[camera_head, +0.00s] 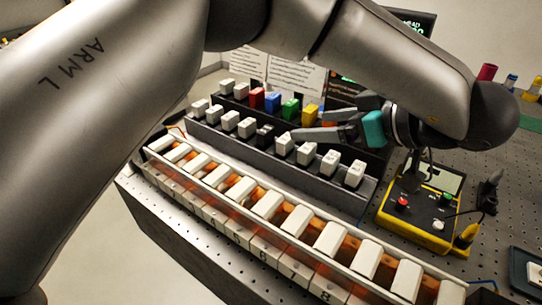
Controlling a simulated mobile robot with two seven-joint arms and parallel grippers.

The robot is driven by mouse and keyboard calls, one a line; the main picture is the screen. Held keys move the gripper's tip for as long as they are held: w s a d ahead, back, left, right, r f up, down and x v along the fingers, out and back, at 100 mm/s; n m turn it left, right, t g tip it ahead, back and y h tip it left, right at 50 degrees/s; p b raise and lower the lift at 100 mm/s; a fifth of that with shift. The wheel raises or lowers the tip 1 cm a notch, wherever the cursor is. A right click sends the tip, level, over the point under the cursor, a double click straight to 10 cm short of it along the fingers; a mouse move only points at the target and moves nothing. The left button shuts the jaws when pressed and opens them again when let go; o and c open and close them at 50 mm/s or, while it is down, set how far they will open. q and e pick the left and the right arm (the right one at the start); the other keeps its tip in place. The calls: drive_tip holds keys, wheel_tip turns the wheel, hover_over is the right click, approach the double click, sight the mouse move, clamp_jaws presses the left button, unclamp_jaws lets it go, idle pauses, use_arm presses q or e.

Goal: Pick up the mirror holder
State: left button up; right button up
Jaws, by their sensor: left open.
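My left gripper (309,126) comes in from the upper right end of my left arm and is open, its fingers pointing left over the stepped black rack (203,126). The rack holds small blocks in two rows. A dark block (264,136) sits in the front row between white blocks, just left of the fingertips. A white block (284,144) is right below the lower fingertip; whether they touch is unclear. Which block is the mirror holder I cannot tell from this view. Nothing shows between the fingers. My right gripper is out of view.
A long numbered rail (212,214) with several white blocks runs along the bench front. Red (257,97), blue (273,101), green (290,108) and yellow (310,114) blocks stand in the rear row. A yellow-black meter (420,208) with cables stands right. Perforated bench (495,150) is partly clear.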

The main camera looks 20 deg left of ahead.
use_arm(q)
drive_tip(key=f, duration=0.1)
drive_tip(key=b, duration=0.2)
approach(265, 129)
drive_tip(key=shift+w+a+f, duration=0.1)
drive_tip(key=shift+a+f, duration=0.05)
drive_tip(key=shift+f, duration=0.25)
drive_tip(key=shift+w+a+f, duration=0.15)
drive_tip(key=shift+f, duration=0.2)
drive_tip(key=shift+b+x, duration=0.35)
drive_tip(key=shift+x, duration=0.85)
drive_tip(key=shift+b+x, duration=0.4)
drive_tip(key=shift+x, duration=0.85)
drive_tip(key=shift+r+b+x, duration=0.1)
drive_tip(key=shift+b+x, duration=0.15)
drive_tip(key=shift+x, duration=0.7)
drive_tip(key=shift+r+b+x, duration=0.15)
drive_tip(key=shift+b+x, duration=0.1)
drive_tip(key=shift+x, duration=0.7)
drive_tip(key=shift+a, duration=0.15)
clamp_jaws()
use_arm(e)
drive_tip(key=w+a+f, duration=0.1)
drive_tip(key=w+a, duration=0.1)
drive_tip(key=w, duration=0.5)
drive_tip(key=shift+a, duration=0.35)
use_arm(q)
drive_tip(key=shift+r, duration=0.2)
